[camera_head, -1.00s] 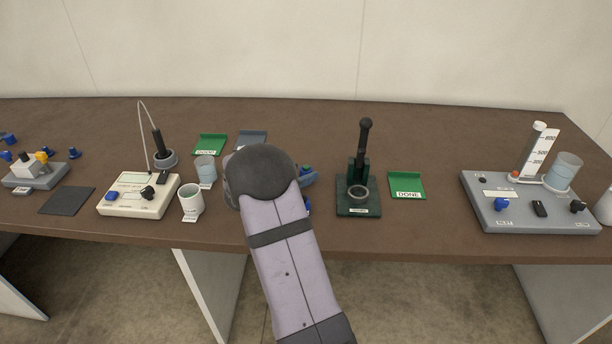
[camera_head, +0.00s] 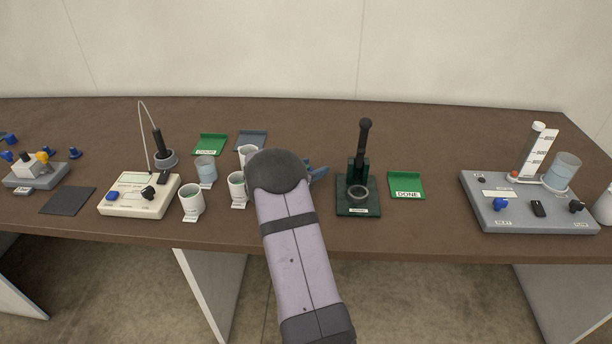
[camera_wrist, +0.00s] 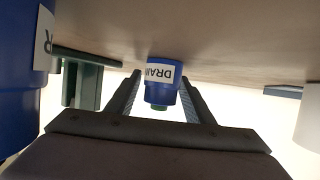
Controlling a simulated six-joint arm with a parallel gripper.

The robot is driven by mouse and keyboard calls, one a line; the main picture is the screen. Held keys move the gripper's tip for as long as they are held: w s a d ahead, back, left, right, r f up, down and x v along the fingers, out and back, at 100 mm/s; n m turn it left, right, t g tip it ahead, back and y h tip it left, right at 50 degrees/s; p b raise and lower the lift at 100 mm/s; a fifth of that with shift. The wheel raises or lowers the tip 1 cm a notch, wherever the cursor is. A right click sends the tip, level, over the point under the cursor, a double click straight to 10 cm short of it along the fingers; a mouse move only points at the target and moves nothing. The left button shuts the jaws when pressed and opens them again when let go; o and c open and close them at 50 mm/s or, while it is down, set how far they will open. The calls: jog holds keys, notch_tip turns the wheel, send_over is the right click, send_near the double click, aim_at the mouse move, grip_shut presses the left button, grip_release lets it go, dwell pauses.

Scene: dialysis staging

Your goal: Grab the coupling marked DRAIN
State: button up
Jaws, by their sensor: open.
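In the head view my arm hides the gripper and the coupling.
A large blue object (camera_wrist: 18,75) with a partly seen label is close at the left in the wrist view, beside a green part (camera_wrist: 85,82). In the head view, the dark green press stand (camera_head: 358,209) and green DONE tray (camera_head: 406,184) stand right of my arm. White cups (camera_head: 237,188) stand left.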

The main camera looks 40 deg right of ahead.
jog(key=shift+w+d+f, duration=0.1)
jog(key=shift+d, duration=0.15)
jog(key=shift+c, duration=0.6)
jog(key=c, duration=0.9)
jog(key=shift+a, duration=0.1)
jog(key=shift+c, duration=0.2)
jog(key=shift+c, duration=0.7)
notch_tip(320, 180, up, 10)
jog(key=shift+r+p, duration=0.1)
jog(key=shift+p, duration=0.45)
grip_shut()
